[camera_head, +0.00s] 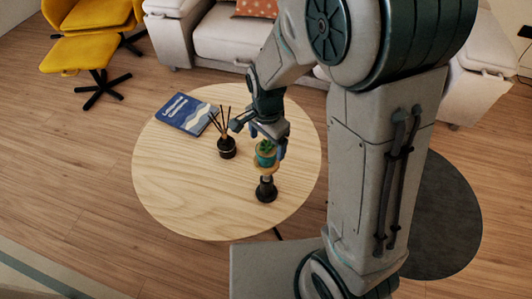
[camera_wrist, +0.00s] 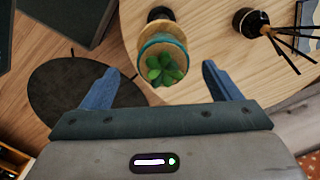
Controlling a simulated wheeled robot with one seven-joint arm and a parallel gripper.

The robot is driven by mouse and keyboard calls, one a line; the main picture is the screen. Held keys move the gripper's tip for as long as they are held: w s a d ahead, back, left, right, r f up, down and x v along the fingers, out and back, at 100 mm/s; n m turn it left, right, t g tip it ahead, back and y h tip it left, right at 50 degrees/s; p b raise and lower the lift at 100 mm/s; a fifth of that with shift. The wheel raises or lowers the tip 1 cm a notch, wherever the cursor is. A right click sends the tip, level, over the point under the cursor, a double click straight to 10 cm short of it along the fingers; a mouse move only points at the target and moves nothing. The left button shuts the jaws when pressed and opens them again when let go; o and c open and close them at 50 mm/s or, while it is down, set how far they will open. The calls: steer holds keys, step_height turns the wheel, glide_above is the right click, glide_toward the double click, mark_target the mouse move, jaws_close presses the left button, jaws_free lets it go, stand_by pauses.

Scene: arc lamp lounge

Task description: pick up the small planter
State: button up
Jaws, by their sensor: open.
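In the wrist view the planter (camera_wrist: 163,60) is seen from above, in front of the gap between my fingers. My gripper (camera_head: 268,141) is open, with its blue fingers spread; in the wrist view the gripper (camera_wrist: 160,82) has one finger on each side of the plant. I see no contact, and the head view partly hides the fingers.
The round wooden table (camera_head: 185,200) also holds a black reed diffuser (camera_head: 227,147), left of my gripper, and a blue book (camera_head: 186,113). The diffuser (camera_wrist: 250,22) shows at upper right in the wrist view. The table's left and front are clear.

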steer(key=f, duration=0.3)
steer(key=f+b, duration=0.1)
steer(key=f, duration=0.1)
steer(key=shift+w+f, duration=0.1)
steer(key=shift+w, duration=0.15)
steer(key=shift+c, duration=0.3)
steer(key=c, duration=1.1)
steer(key=shift+c, duration=0.2)
